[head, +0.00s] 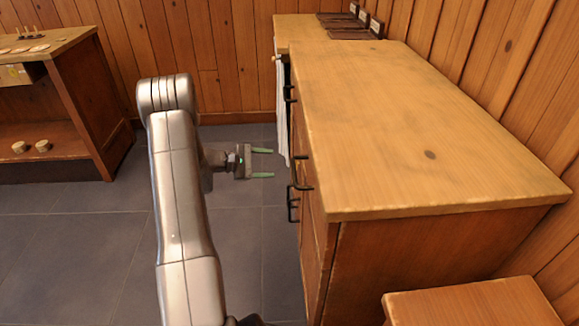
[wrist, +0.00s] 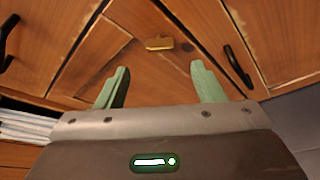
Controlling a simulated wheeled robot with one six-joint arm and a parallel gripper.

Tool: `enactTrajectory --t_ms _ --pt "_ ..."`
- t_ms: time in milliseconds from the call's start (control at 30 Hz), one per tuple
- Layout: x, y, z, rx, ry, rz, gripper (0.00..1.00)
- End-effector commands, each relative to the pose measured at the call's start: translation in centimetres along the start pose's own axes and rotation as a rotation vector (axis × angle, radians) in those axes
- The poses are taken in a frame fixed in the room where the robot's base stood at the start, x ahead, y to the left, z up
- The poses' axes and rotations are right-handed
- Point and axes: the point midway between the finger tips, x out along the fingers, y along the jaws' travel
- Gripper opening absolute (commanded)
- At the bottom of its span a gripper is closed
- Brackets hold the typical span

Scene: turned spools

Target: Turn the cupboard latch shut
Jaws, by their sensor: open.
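The cupboard (head: 311,235) stands on the right in the head view, its wooden front facing my arm. In the wrist view, a small brass-coloured latch (wrist: 158,44) sits on the cupboard front (wrist: 190,25). It lies nearly level in that picture, and I cannot tell exactly how it meets the door edges. The latch is hidden in the head view. My gripper (head: 265,162) is open and empty, pointing at the front with a gap left. In the wrist view my gripper (wrist: 159,75) has its green fingers spread below the latch, one on each side.
Black handles (wrist: 237,66) stick out from the front, also in the head view (head: 301,174). A white cloth (head: 282,110) hangs beyond my gripper. A low wooden stool or box (head: 480,303) stands at lower right. A shelf unit (head: 95,110) is at left. The tiled floor between is clear.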

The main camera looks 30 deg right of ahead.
Motion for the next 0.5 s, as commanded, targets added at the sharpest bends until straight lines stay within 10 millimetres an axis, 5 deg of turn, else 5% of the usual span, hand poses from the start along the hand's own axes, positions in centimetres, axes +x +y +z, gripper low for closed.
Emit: enactTrajectory --t_ms 200,500 --pt "4.9 -0.2 -0.1 0.002 -0.003 -0.003 0.62" --pt "8.4 -0.1 0.0 0.0 -0.001 -0.001 0.62"
